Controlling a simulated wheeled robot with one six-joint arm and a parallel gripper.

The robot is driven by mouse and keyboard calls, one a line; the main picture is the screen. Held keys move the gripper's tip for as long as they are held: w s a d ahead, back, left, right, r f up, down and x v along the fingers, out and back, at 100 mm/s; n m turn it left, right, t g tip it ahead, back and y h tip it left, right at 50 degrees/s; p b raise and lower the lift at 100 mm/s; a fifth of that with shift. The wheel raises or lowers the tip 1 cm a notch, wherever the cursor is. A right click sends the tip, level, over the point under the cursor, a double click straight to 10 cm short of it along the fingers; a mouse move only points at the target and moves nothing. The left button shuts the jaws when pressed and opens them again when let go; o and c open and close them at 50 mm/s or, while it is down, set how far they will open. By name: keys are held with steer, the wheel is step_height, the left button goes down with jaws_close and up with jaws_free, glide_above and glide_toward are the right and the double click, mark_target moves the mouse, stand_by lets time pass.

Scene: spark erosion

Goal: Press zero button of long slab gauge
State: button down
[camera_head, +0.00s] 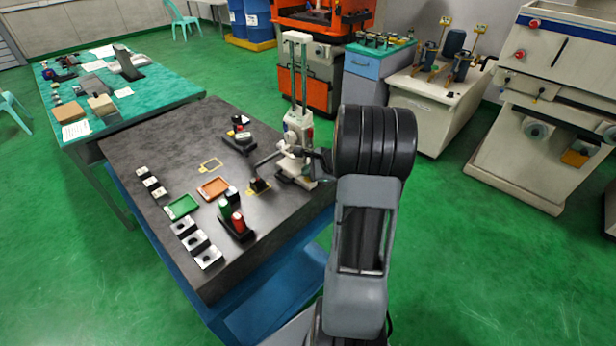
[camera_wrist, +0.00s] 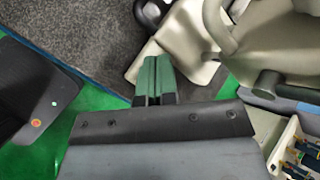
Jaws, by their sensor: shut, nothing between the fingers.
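In the head view a tall, pale column gauge (camera_head: 299,128) stands at the far right edge of the dark granite plate, its thin arm reaching left over the plate; I take it as the long slab gauge. A small dark block (camera_head: 259,185) is below that arm. Its zero button is not distinguishable. My gripper is beside the gauge, largely hidden behind my dark wrist in the head view. In the wrist view my gripper (camera_wrist: 155,82) shows its green fingers shut together and empty. Their tips lie across a pale, rounded body (camera_wrist: 148,62), seemingly the gauge; contact cannot be told.
The granite plate (camera_head: 150,222) also bears a small dial stand (camera_head: 239,139), green (camera_head: 181,207) and orange (camera_head: 213,189) trays, a holder with green and red cylinders (camera_head: 238,223), and several metal blocks (camera_head: 195,242). A green-topped table (camera_head: 165,90) stands left; machines stand behind.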

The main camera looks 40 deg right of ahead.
mark_target(309, 179)
steer(key=shift+r, duration=0.15)
steer(key=shift+r+p, duration=2.15)
steer(key=shift+r, duration=0.85)
steer(key=shift+s+f+n, duration=0.1)
steer(key=shift+n, duration=0.2)
steer(key=s+a+r+n+g+h, duration=0.1)
steer(key=s+a+r+n+g, duration=0.1)
steer(key=s+a+r+n, duration=0.3)
steer(key=s+a+r+n+g+h, duration=0.1)
steer(key=s+a+r+n, duration=0.4)
steer(key=s+a+n, duration=0.7)
steer(key=a+n+h+b, duration=0.1)
steer(key=a+n, duration=0.4)
steer(key=a, duration=0.1)
steer(key=shift+s+g, duration=0.25)
steer(key=shift+g, duration=0.15)
